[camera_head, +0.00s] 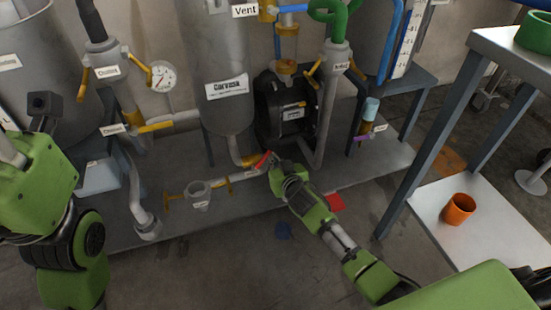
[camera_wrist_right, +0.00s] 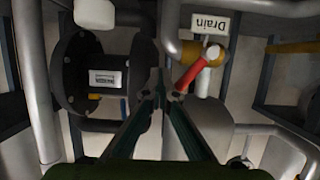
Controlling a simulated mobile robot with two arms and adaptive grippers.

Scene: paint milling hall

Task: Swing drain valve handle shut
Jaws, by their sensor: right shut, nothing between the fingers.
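The drain valve has a red handle (camera_head: 263,160) on a brass-coloured body (camera_head: 248,161) at the pipe below the grey tank. In the right wrist view the red handle (camera_wrist_right: 192,74) slants from the brass body (camera_wrist_right: 213,53) down toward my fingertips, below an upside-down Drain label (camera_wrist_right: 210,30). My right gripper (camera_head: 272,167) is shut and empty, right beside the handle's free end. The wrist view also shows its fingers (camera_wrist_right: 167,91) together, just left of that end. I cannot tell whether they touch it. My left arm shows at the left, but its gripper does not.
A black pump (camera_head: 285,110) stands just behind the valve, with a vertical pipe (camera_head: 325,125) to its right. A yellow-handled valve (camera_head: 200,194) is to the left. A table at right holds an orange cup (camera_head: 459,209). The front floor is mostly open.

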